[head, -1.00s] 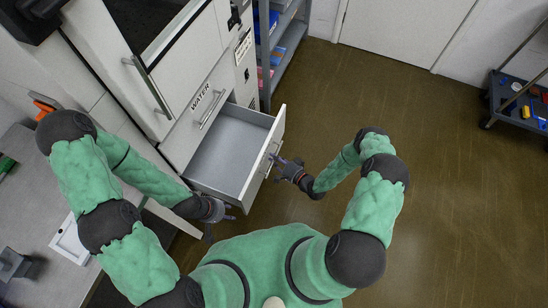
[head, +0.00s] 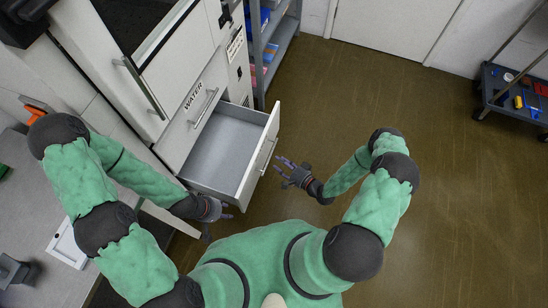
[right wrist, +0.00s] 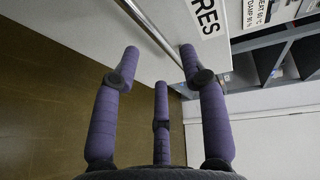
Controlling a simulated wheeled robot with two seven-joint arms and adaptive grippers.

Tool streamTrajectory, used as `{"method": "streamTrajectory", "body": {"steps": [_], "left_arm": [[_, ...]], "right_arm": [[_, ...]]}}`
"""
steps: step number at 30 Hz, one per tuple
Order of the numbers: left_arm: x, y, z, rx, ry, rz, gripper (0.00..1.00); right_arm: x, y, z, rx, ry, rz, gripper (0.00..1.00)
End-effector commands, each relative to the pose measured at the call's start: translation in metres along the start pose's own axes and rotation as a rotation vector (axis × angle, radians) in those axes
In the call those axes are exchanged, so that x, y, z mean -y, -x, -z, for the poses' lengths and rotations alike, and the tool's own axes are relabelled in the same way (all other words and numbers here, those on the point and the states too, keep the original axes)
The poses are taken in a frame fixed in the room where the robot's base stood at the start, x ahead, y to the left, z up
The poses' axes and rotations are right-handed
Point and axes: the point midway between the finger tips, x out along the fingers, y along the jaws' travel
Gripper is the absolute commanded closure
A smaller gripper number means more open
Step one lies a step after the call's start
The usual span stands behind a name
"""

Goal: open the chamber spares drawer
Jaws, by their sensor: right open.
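The chamber spares drawer (head: 260,145) stands pulled out below the drawer labelled WATER (head: 197,103). Its grey inside looks empty. A bar handle (head: 268,157) runs along its front. My right gripper (head: 282,170) is open and empty, a little to the right of that handle and apart from it. In the right wrist view, my spread purple fingers (right wrist: 156,68) point toward the drawer front (right wrist: 175,15), with label letters "RES" and the metal bar (right wrist: 150,28) ahead of them. My left gripper (head: 222,210) is near the drawer's lower left corner; its fingers are too small to read.
A grey shelf unit (head: 283,45) with bins stands just beyond the drawer. A worktop (head: 50,195) lies at the left. A dark cart (head: 505,100) stands at far right. The brown floor (head: 440,200) at the right is clear.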

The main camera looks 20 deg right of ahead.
Motion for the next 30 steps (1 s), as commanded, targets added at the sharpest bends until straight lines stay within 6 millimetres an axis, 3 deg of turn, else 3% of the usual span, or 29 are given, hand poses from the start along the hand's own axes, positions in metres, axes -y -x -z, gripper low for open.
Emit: {"method": "streamTrajectory", "body": {"steps": [6,12,30], "left_arm": [[0.000,0.000,0.000,0.000,0.000,0.000,0.60],[0.000,0.000,0.000,0.000,0.000,0.000,0.60],[0.000,0.000,0.000,0.000,0.000,0.000,0.60]], "right_arm": [[0.000,0.037,0.001,-0.003,-0.002,-0.001,0.56],[-0.001,0.055,0.000,-0.001,-0.001,-0.002,0.56],[0.000,0.058,0.000,0.001,0.000,0.000,0.56]]}}
